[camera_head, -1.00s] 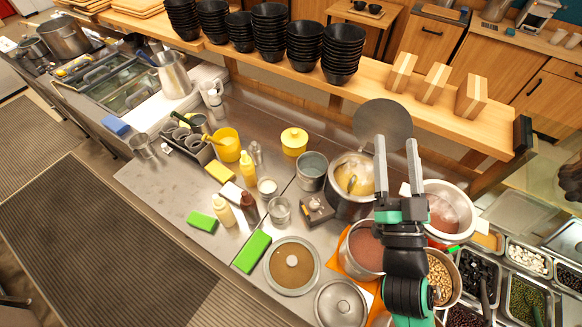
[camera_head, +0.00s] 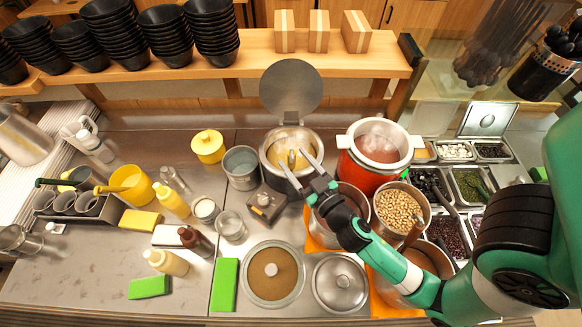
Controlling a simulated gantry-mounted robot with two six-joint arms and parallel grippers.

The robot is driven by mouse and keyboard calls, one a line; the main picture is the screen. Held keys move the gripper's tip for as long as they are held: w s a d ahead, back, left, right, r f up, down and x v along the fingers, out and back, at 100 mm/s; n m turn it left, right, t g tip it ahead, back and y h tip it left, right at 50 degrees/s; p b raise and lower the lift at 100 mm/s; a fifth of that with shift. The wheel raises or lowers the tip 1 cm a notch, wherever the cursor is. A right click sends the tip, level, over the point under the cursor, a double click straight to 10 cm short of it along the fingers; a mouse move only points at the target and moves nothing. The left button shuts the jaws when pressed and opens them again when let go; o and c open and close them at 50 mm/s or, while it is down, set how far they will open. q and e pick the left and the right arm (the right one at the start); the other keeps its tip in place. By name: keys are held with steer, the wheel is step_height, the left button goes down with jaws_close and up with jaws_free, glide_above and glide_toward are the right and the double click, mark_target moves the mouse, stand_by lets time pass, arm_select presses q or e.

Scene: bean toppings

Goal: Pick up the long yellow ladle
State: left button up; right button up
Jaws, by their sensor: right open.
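A steel pot (camera_head: 266,165) with its round lid raised holds yellow contents. A narrow golden-yellow piece (camera_head: 291,158), which looks like part of a ladle, shows inside it; the rest is hidden. My right gripper (camera_head: 297,160) is open, its two fingers over the pot's front opening and either side of that piece. I cannot tell whether they touch it. A yellow cup-like vessel (camera_head: 132,183) with a yellow handle (camera_head: 107,189) sits far left, well away from the gripper. My left gripper is not in view.
A red pot with a white rim (camera_head: 380,175) stands right of the steel pot. A bean pot (camera_head: 400,208) and topping trays (camera_head: 470,185) lie further right. A dark square block (camera_head: 266,202) and steel cup (camera_head: 241,167) sit close left. The front-left counter is partly clear.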

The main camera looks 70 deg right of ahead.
steer(key=shift+w+d, duration=0.1)
steer(key=p+x, duration=0.2)
steer(key=x, duration=0.3)
steer(key=shift+w+f, duration=0.1)
steer(key=shift+f, duration=0.05)
steer(key=shift+c, duration=0.2)
jaws_close()
